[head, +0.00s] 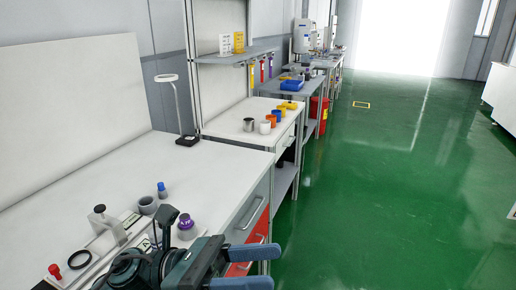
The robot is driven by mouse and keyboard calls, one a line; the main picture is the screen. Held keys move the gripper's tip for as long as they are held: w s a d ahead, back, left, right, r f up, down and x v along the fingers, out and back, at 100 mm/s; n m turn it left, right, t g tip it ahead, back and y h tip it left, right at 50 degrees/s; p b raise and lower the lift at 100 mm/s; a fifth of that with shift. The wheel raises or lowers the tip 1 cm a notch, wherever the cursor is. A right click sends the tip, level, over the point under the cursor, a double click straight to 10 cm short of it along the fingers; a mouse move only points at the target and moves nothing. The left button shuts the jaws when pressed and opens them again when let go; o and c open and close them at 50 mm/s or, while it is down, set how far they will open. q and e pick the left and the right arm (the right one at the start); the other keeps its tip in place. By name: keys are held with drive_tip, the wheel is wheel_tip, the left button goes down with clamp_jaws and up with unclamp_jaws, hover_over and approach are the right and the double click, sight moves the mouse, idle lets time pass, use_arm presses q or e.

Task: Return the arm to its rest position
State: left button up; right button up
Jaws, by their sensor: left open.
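My left gripper (266,265) is at the bottom of the head view, with its dark arm coming in beside the near workbench (95,177). Its two blue fingers point right and are apart, with nothing between them. The fingers are beyond the bench's right edge, in front of the drawers. The arm hides part of the bench's near right corner. My right gripper does not show.
Near the arm on the bench are a purple-topped grey part (186,226), a grey cup (147,205), a blue-topped piece (162,190) and a fixture (107,225). A lamp (178,104) stands behind. Green floor (400,190) at right is clear.

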use_arm(q)
drive_tip(key=w+a+f+n+t+y+p, duration=0.1)
drive_tip(key=w+a+f+n+t+y, duration=0.25)
drive_tip(key=n+t, duration=0.6)
drive_tip(key=w+a+f+n+t+y, duration=0.2)
drive_tip(key=f+n+t+y, duration=0.2)
drive_tip(key=n, duration=1)
drive_tip(key=w+a+f+n+t+y+p, duration=0.1)
drive_tip(key=w+a+f+n+t+y, duration=0.25)
drive_tip(key=n+t, duration=0.6)
drive_tip(key=s+a+f+n+g+y, duration=0.2)
drive_tip(key=s+f+n+g+y, duration=0.1)
drive_tip(key=s+f+n, duration=0.3)
drive_tip(key=s+a+f+n+g+y, duration=0.3)
drive_tip(key=s+f+n+g, duration=0.3)
drive_tip(key=f+n, duration=0.4)
wheel_tip(320, 180, down, 4)
drive_tip(key=shift+f+y+p, duration=0.1)
drive_tip(key=shift+y+p, duration=0.2)
drive_tip(key=shift+y, duration=0.1)
